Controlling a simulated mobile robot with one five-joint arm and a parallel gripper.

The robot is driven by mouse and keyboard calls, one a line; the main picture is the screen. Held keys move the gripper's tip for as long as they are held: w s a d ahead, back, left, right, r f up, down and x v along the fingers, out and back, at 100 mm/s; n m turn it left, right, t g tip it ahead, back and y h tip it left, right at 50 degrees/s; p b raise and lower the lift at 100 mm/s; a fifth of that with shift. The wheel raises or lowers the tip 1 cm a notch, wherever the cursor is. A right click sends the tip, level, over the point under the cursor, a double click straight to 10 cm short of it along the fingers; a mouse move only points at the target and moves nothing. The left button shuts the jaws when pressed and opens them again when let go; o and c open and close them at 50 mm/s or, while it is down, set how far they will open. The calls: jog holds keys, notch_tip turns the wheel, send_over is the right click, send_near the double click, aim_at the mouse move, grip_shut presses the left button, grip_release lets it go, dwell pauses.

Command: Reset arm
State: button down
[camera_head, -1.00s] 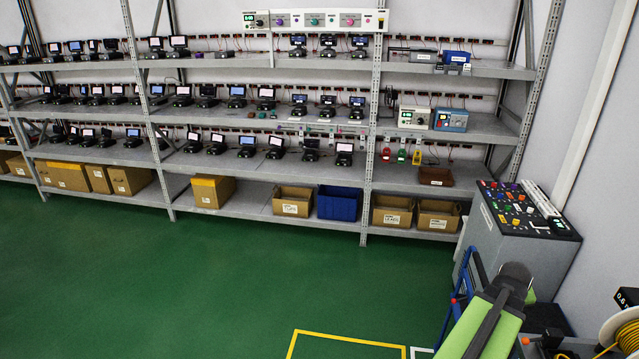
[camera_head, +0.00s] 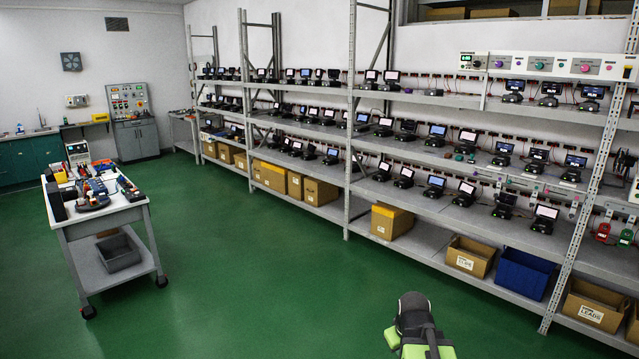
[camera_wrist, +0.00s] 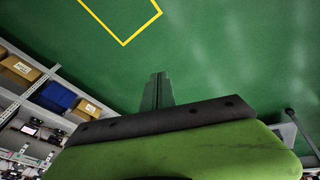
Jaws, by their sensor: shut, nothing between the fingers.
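My gripper (camera_wrist: 158,92) shows in the wrist view as two dark green-grey fingers side by side. They are shut, with nothing between them, and sit over bare green floor beyond the dark edge of my green arm cover. In the head view my green and black arm shows at the bottom, right of the middle, in front of the shelving. I cannot make out the fingers there. The arm touches nothing that I can see.
Long grey shelving (camera_head: 480,258) holds several small screen devices, with cardboard boxes (camera_head: 469,256) and a blue bin (camera_head: 524,272) below. A white trolley (camera_head: 140,212) with tools stands left. Green floor between is clear. Yellow floor marking (camera_wrist: 124,42) shows in the wrist view.

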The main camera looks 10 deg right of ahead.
jog(key=s+a+f+m+g, duration=0.1)
jog(key=s+a, duration=0.2)
jog(key=a, duration=0.5)
jog(key=s+a+f+m+g+y, duration=0.1)
jog(key=s+a+g, duration=0.1)
jog(key=a, duration=0.6)
jog(key=shift+s+a+f+m+g+b, duration=0.3)
jog(key=shift+s+b, duration=0.1)
jog(key=shift+s, duration=0.45)
jog(key=shift+d, duration=0.25)
